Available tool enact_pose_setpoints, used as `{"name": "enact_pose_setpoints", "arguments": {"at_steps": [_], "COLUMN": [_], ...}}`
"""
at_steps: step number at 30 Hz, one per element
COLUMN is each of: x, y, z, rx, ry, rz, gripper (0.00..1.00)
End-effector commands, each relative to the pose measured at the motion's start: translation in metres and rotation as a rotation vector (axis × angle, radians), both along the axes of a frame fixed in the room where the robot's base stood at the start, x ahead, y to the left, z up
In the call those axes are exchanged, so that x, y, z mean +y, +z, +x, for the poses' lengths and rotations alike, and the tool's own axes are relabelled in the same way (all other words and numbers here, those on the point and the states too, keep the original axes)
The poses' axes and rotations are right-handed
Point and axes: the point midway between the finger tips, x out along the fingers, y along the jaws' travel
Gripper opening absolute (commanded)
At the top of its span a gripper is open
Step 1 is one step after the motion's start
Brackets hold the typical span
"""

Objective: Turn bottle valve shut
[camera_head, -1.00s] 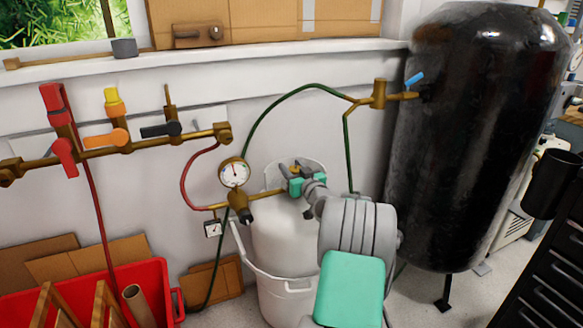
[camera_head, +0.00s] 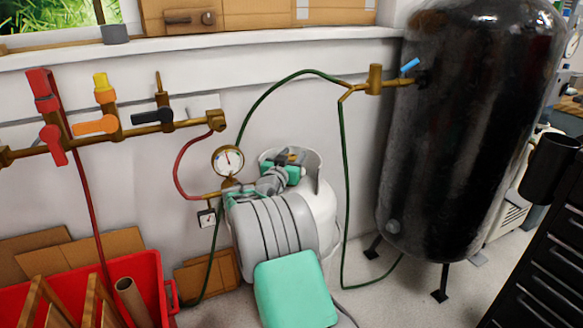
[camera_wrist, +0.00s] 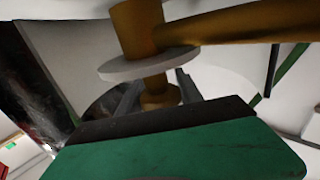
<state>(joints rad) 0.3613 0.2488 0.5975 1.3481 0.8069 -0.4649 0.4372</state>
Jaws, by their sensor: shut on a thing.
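The white gas bottle (camera_head: 324,205) stands by the wall in the head view, partly hidden behind my arm. Its brass valve (camera_head: 291,156) is at the top, inside the bottle's collar. My gripper (camera_head: 287,165), with teal parts, is at the valve and shut on it. In the wrist view a brass stem (camera_wrist: 155,88) with a pale disc around it runs down between the dark fingers. A brass arm extends right from the stem. The fingertips' exact contact is mostly hidden.
A pressure gauge (camera_head: 228,159) and red hose are just left of the bottle. A green hose (camera_head: 344,190) hangs right of it. The large black tank (camera_head: 465,130) stands at right. A red crate (camera_head: 150,285) with cardboard is at lower left. A brass manifold (camera_head: 85,141) runs along the wall.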

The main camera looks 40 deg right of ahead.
Motion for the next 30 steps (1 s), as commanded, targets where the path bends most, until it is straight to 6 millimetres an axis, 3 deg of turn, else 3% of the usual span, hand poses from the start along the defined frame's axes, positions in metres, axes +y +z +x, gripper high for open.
{"name": "enact_pose_setpoints", "arguments": {"at_steps": [1, 12, 28, 29, 30], "x": [0.0019, -0.0022, -0.0031, -0.0031, -0.0032], "y": [-0.0081, -0.0031, -0.0013, -0.0013, -0.0013], "z": [0.0026, -0.0038, -0.0049, -0.0049, -0.0051], "rx": [-0.004, 0.001, 0.003, 0.003, 0.003], "ry": [-0.025, -0.193, -0.218, -0.218, -0.218], "rz": [0.001, 0.003, 0.003, 0.003, 0.003], "gripper": [0.02, 0.02, 0.02, 0.44, 0.48]}}
